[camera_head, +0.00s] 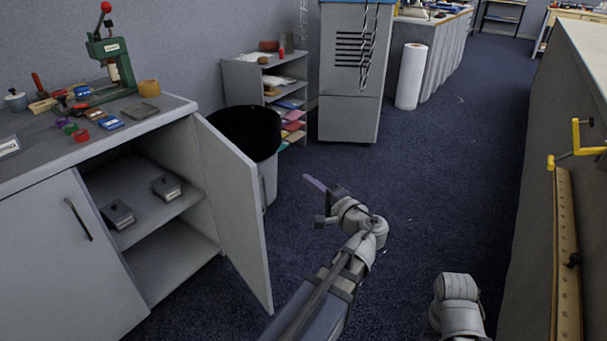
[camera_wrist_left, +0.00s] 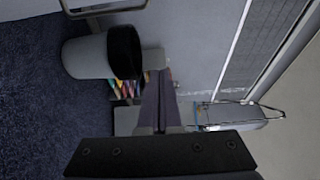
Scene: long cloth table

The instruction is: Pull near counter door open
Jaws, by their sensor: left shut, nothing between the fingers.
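The grey counter (camera_head: 150,105) stands at the left in the head view. One of its doors (camera_head: 235,200) is swung wide open, hinged at its right side, and shows shelves with two small grey boxes inside. Another door (camera_head: 45,255), at the lower left, is closed and has a dark bar handle (camera_head: 78,219). My left gripper (camera_head: 314,185) is out over the aisle, right of the open door and apart from it. It is shut and empty; its purple-grey fingers also show together in the left wrist view (camera_wrist_left: 160,82). My right gripper is not visible.
A bin with a black liner (camera_head: 245,130) stands just behind the open door; it also shows in the left wrist view (camera_wrist_left: 100,55). A shelf unit (camera_head: 265,80) and a grey cabinet (camera_head: 350,75) stand beyond. A grey panel bounds the right. The carpeted aisle is clear.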

